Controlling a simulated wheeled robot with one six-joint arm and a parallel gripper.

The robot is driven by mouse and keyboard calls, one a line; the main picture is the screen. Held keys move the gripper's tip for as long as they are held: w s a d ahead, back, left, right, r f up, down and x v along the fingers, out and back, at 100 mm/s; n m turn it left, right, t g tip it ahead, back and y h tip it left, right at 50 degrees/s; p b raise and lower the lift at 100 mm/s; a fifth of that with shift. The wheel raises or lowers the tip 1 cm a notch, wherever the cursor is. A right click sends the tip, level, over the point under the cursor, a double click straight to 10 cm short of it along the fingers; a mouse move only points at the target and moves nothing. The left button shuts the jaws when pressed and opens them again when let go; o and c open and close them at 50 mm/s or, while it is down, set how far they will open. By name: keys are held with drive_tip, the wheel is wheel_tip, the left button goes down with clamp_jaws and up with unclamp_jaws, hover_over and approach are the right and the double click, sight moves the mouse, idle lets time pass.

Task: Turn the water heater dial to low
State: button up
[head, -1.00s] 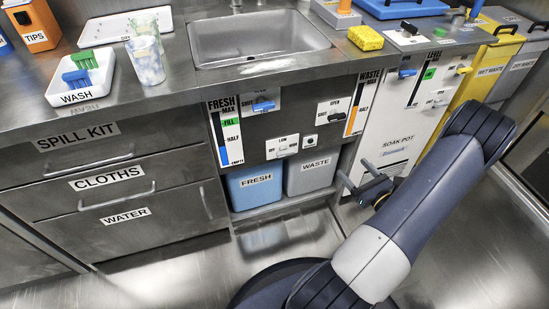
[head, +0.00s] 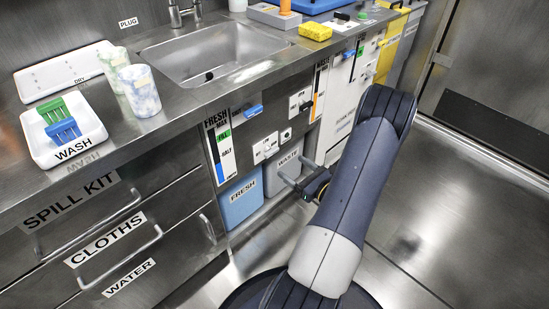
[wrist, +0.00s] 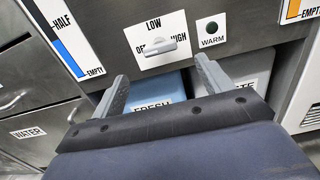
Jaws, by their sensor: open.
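The water heater dial (wrist: 158,46) is a small white lever on a white plate marked OFF, LOW and HIGH, on the dark panel below the sink. It lies nearly level, across the line between OFF and HIGH, below the word LOW; I cannot tell for sure which end points. The dial plate also shows small in the head view (head: 265,148). My gripper (wrist: 160,76) is open and empty, its two fingers reaching toward the panel below the dial, apart from it. In the head view my gripper (head: 296,174) is in front of the lower bins.
A WARM indicator (wrist: 212,27) is right of the dial. FRESH (head: 243,197) and WASTE (head: 284,172) bins stand below. A blue switch (head: 253,111) and another white switch plate (head: 300,102) are close by. Drawers (head: 110,235) lie left; open floor (head: 430,215) lies right.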

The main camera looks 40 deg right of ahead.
sight(274, 153)
drive_tip(key=w, duration=0.2)
drive_tip(key=w+b, duration=0.1)
drive_tip(key=w, duration=0.5)
drive_tip(key=shift+w+a+b, duration=0.15)
drive_tip(key=shift+a+b, duration=0.15)
drive_tip(key=shift+a, duration=0.05)
drive_tip(key=shift+c, duration=0.2)
drive_tip(key=c, duration=0.9)
drive_tip(key=shift+c, duration=0.2)
